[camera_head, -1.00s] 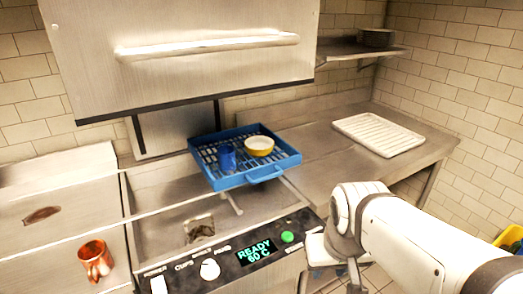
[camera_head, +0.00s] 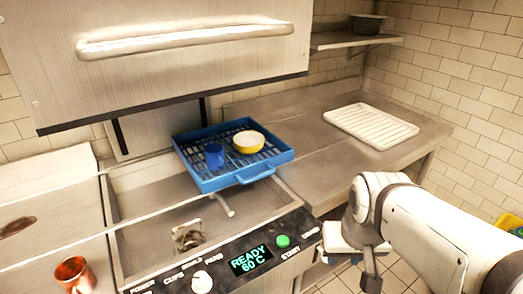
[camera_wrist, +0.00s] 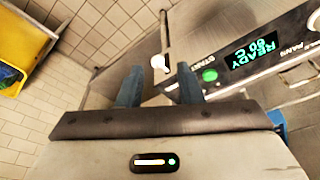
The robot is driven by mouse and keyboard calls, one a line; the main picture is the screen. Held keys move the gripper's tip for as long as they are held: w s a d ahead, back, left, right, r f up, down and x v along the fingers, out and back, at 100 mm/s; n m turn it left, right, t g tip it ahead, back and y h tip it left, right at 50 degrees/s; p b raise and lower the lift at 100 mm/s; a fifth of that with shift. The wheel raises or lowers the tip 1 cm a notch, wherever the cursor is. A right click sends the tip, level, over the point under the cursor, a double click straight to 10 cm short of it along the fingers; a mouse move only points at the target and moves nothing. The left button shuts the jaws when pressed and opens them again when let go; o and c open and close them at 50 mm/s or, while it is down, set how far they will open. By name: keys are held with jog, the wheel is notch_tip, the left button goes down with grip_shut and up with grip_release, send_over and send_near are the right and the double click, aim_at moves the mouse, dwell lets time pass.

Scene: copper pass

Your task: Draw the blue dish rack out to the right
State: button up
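The blue dish rack (camera_head: 207,187) sits under the raised metal hood, at the right end of the sunken basin. A blue cup (camera_head: 214,156) and a yellow bowl with a white inside (camera_head: 248,142) stand in it. Its loop handle (camera_head: 256,177) faces the front. My gripper (camera_wrist: 158,78) is open and empty in the wrist view, with its two blue-grey fingers apart. It is low in front of the machine, to the right of the control panel and well apart from the rack. In the head view my wrist hides part of it.
A metal counter (camera_head: 310,150) lies right of the rack, bare up to a white ribbed tray (camera_head: 371,126). The control panel (camera_head: 215,268) reads "READY 60 C". The hood (camera_head: 170,75) hangs above. A copper mug (camera_head: 73,274) stands left. A yellow bin (camera_wrist: 22,45) is on the floor.

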jog(key=w+d+f+m+t, duration=0.1)
jog(key=w+f+m+t, duration=0.15)
jog(key=w, duration=0.75)
jog(key=m+t+y+p, duration=0.1)
jog(key=m+t+y, duration=0.7)
jog(key=m+y, duration=0.1)
send_near(260, 178)
jog(key=r+x, duration=0.1)
jog(key=x, duration=0.3)
jog(key=shift+n, duration=0.25)
jog(key=x, duration=0.3)
jog(key=f+p+x, duration=0.1)
jog(key=x, duration=0.3)
grip_shut()
